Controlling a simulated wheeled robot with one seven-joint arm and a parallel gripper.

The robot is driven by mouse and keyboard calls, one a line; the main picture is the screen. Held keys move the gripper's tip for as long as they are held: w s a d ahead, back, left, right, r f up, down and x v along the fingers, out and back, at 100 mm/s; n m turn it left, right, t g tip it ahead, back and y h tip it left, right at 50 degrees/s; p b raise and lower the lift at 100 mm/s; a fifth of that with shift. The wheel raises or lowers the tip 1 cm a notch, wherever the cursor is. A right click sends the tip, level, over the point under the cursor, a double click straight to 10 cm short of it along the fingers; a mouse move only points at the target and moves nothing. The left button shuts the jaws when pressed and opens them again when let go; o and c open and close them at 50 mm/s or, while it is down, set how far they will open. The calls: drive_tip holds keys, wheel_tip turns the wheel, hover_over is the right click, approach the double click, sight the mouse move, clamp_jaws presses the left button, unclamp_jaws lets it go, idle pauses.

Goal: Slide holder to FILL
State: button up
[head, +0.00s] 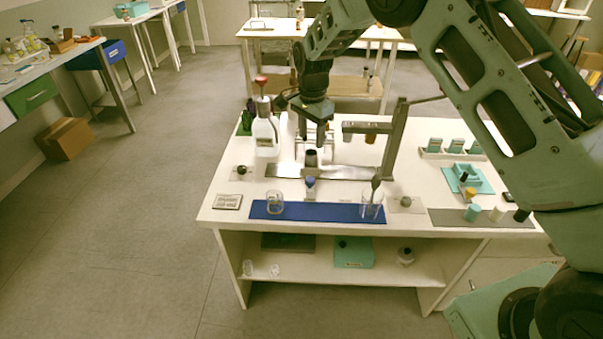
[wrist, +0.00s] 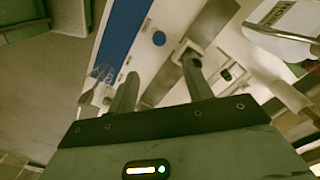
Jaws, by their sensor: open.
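A metal track (head: 345,173) lies across the white table behind the blue mat. A small dark-topped holder (head: 311,158) stands on it left of its middle. A metal stand (head: 393,140) rises at the track's right, its crossbar reaching left above the track. My gripper (head: 312,123) points down above and behind the holder, apart from it. In the wrist view my gripper (wrist: 161,70) shows two separated fingers with nothing clearly held between them. The metal track (wrist: 212,22) runs diagonally there. I cannot read a FILL mark, and the holder is not clear in the wrist view.
A white bottle with a red top (head: 266,135) stands close left of my gripper. The blue mat (head: 335,212) in front carries a glass jar (head: 275,203) and a beaker (head: 372,207). A teal tray (head: 480,185) is at the right. The table's front left is fairly clear.

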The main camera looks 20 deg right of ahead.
sight(310, 179)
wheel_tip(310, 179, down, 16)
drive_tip(key=p, duration=0.3)
drive_tip(key=shift+r, duration=0.2)
